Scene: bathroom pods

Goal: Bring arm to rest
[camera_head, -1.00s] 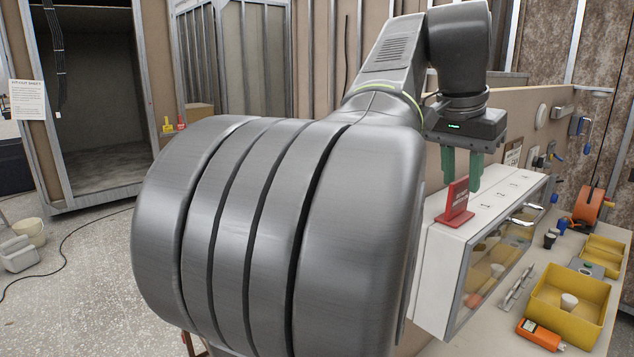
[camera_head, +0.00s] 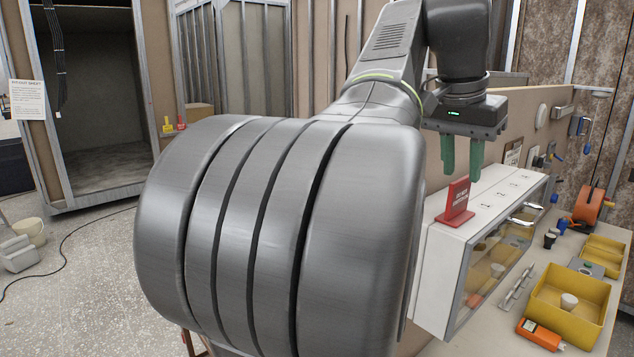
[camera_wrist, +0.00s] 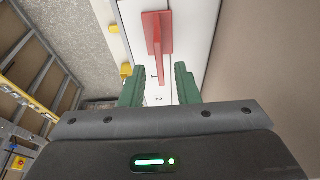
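My gripper (camera_head: 462,172) hangs above the white cabinet at the right of the head view, pointing down. Its two green fingers are apart, with nothing between them. The wrist view also shows the open fingers (camera_wrist: 159,90), with the white cabinet top beneath. A red sign (camera_head: 457,203) stands on the cabinet top just below the fingers, apart from them. It also shows in the wrist view (camera_wrist: 155,35), ahead of the fingertips. My large grey arm link fills the middle of the head view and hides part of the cabinet and bench.
The glass-fronted white cabinet (camera_head: 440,265) stands on a workbench. On the bench are a yellow bin (camera_head: 590,325) holding a pale cup, an orange device (camera_head: 539,334) and an orange reel (camera_head: 588,207). A brown partition (camera_head: 535,100) rises behind. Open floor lies left.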

